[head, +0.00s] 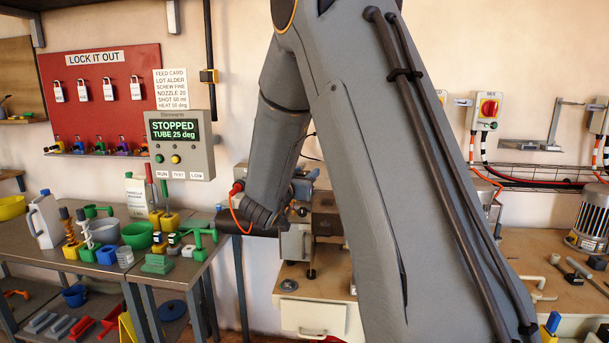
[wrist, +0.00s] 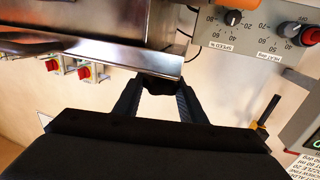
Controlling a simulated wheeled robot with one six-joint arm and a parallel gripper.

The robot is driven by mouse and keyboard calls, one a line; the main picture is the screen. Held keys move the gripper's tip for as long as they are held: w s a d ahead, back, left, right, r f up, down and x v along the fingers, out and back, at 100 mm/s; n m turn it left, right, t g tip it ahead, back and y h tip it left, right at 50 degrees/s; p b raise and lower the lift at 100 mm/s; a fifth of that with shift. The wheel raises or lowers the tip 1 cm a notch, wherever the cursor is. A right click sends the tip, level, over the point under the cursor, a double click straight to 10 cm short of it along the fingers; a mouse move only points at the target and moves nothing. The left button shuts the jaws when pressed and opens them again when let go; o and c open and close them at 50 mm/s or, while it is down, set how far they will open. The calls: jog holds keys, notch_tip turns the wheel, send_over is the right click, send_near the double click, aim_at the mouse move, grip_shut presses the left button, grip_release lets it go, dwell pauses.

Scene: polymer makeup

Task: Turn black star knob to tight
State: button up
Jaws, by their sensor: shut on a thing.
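The black star knob (wrist: 160,86) shows in the wrist view as a dark, lobed shape under the lower edge of a steel housing (wrist: 120,58). My gripper (wrist: 159,92) has one finger on each side of the knob and is shut on it. The housing edge hides the knob's upper part. No tight marking shows, so I cannot tell how far the knob is turned. In the head view my arm covers the knob and the fingertips.
A control box with speed and heat dials (wrist: 262,30) is close at the right in the wrist view. In the head view a grey panel (head: 180,145) reads STOPPED, and a crowded bench (head: 190,268) stands at left.

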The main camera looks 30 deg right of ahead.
jog(key=o, duration=1.1)
jog(key=shift+c, duration=0.2)
jog(key=b+v, duration=0.2)
jog(key=v, duration=0.6)
